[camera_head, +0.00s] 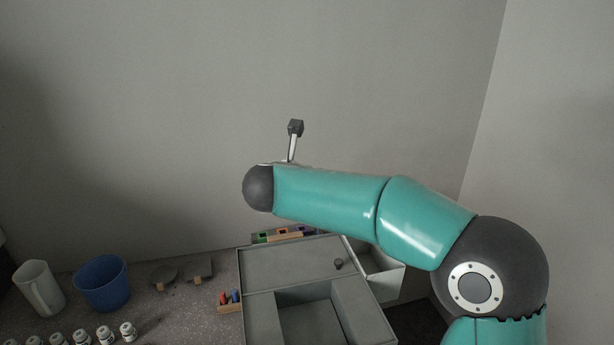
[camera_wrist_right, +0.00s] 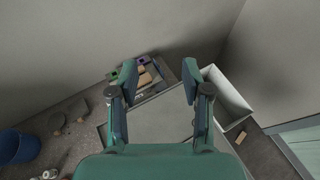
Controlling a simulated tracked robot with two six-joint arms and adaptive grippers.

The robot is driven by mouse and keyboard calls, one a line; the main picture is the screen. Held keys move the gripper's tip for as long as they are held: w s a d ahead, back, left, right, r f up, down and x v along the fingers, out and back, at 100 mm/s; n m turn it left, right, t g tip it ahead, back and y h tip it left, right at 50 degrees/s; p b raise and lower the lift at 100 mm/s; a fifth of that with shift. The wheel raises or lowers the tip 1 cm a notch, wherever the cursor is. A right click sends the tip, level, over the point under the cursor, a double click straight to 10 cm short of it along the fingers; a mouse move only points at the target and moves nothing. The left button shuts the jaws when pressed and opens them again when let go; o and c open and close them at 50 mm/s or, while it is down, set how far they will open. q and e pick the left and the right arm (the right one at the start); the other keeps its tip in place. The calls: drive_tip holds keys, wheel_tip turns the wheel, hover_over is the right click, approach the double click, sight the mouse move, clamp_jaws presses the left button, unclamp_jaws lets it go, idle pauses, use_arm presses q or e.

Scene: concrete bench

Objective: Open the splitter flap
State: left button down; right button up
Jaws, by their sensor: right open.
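A grey box (camera_head: 262,318) stands on the bench. A flat grey panel (camera_head: 290,265) with a small dark knob (camera_head: 338,264), which looks like the splitter flap, covers its far part and lies flat. The near part shows open recesses. My right arm reaches in from the right above the box, its gripper hidden behind the arm in the head view. In the right wrist view my right gripper (camera_wrist_right: 160,78) is open and empty, fingers apart above the box, with a grey surface (camera_wrist_right: 160,118) between them. My left gripper is not in view.
A pale open bin (camera_head: 385,283) adjoins the box's right side. Colored blocks (camera_head: 285,233) lie behind the box, and a small rack (camera_head: 230,301) to its left. A blue cup (camera_head: 102,283), a white pitcher (camera_head: 39,288) and several small jars (camera_head: 105,335) stand at left.

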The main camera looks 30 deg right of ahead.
drive_tip(key=shift+a+r, duration=0.35)
drive_tip(key=shift+r, duration=0.35)
drive_tip(key=shift+a+r, duration=0.35)
drive_tip(key=shift+r, duration=0.35)
drive_tip(key=shift+s+a, duration=0.1)
drive_tip(key=v, duration=1.1)
drive_tip(key=shift+s+a, duration=0.3)
